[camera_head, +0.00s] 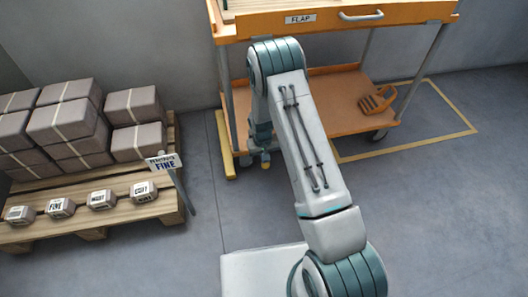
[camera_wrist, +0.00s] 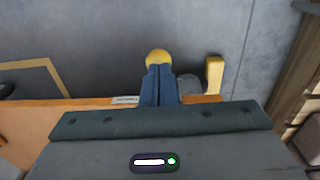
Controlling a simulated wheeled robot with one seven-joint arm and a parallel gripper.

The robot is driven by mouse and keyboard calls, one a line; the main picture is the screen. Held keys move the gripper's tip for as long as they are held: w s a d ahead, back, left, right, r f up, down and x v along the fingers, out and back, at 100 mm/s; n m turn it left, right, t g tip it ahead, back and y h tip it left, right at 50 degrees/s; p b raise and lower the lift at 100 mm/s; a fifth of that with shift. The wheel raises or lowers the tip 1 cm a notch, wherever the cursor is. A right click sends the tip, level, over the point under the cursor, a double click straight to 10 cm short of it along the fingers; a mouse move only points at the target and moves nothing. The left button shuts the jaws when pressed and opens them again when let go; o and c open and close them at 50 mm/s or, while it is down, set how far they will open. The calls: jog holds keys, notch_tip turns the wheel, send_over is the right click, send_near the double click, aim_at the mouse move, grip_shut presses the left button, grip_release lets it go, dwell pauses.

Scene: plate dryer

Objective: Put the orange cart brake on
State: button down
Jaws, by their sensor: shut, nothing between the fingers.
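The orange cart (camera_head: 328,24) stands against the wall in the head view, with a flap-labelled top and a lower shelf (camera_head: 345,108). My gripper (camera_head: 264,157) points down beside the cart's front left side, with its blue fingers shut and empty. In the wrist view, my fingertips (camera_wrist: 160,68) are at a yellow rounded piece (camera_wrist: 157,57), perhaps the brake pedal; it shows small in the head view (camera_head: 265,165). I cannot tell whether they touch or whether the brake is on. The cart's orange edge (camera_wrist: 85,103) crosses the wrist view below the fingertips.
A yellow bar (camera_head: 229,165) lies left of my gripper; a yellow piece (camera_wrist: 214,75) shows right of the fingers in the wrist view. An orange basket-like object (camera_head: 377,101) sits on the lower shelf. A pallet (camera_head: 75,228) with boxes stands left. Floor between is clear.

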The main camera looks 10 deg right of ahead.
jog(key=shift+s+f+b, duration=0.2)
jog(key=shift+f, duration=0.4)
jog(key=shift+s+f+b, duration=0.15)
jog(key=shift+f, duration=0.4)
jog(key=shift+s+f, duration=0.1)
jog(key=shift+f, duration=0.05)
jog(key=s+r+p, duration=0.6)
jog(key=r, duration=0.1)
jog(key=shift+s+r, duration=0.25)
jog(key=shift+r, duration=0.15)
jog(key=shift+d, duration=0.1)
